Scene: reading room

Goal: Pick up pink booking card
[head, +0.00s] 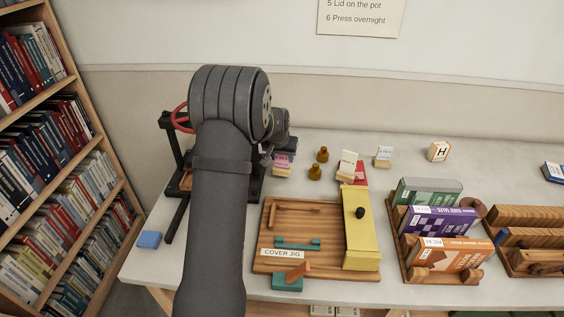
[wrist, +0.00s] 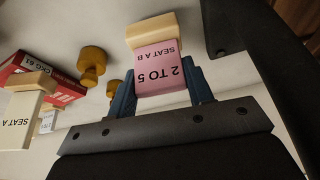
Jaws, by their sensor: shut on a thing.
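The pink booking card (head: 283,159) shows just right of my arm in the head view, on a cream block. In the head view my arm hides most of the gripper. I cannot tell whether the block touches the table.
Two brass pegs (head: 315,172) and other cards on blocks (head: 347,165) stand to the right. A red book (head: 360,172) lies behind the yellow piece of the cover jig (head: 300,215). A black press with a red wheel (head: 180,118) stands behind my arm. Book racks (head: 415,275) fill the right.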

